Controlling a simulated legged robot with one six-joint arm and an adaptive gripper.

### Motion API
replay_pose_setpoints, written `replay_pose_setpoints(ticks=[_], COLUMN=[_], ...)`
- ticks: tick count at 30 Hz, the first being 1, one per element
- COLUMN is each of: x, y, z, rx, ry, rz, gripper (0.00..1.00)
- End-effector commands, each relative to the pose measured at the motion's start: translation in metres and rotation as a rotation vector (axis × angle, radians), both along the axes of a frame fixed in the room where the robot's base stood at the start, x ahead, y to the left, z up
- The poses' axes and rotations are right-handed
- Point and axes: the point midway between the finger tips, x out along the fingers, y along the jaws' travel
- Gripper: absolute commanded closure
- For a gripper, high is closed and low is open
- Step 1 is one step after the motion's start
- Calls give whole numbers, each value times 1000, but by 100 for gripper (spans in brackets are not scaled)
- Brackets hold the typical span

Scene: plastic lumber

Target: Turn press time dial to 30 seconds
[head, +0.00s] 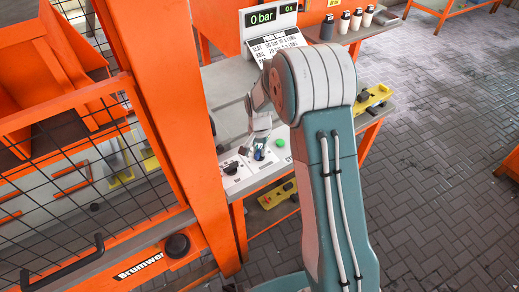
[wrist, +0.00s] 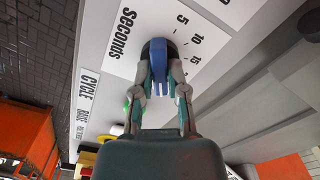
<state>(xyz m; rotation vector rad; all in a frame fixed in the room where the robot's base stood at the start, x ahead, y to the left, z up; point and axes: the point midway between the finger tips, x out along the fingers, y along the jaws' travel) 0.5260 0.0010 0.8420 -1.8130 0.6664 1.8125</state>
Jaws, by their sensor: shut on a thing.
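The press time dial is a blue knob on a dark round base (wrist: 159,60), set in a pale panel (wrist: 110,65). Its printed scale reads "Seconds" (wrist: 125,36), with 5, 10 and 15 legible on the right in the wrist view. Which mark the knob points to is not clear. My gripper (wrist: 160,82) is shut on the knob, a finger on either side. In the head view the knob (head: 259,154) shows small below my gripper (head: 260,146), on the sloping console.
A black dial (head: 231,168) is left of the knob and a green button (head: 280,143) right of it. Displays above read "0 bar" (head: 263,17) and "0s" (head: 288,8). An instruction sheet (head: 275,46) is below them. An orange press frame (head: 165,100) stands close on the left.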

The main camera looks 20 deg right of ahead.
Motion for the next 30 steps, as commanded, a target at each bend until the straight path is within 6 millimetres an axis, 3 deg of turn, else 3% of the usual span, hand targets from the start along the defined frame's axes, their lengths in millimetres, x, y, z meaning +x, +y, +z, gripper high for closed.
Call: replay_pose_setpoints(ticks=[15, 30], x=[-1, -1], y=[1, 2], z=[-2, -2], rx=[1, 1], ry=[4, 3], rz=[-422, -566], gripper=[100, 100])
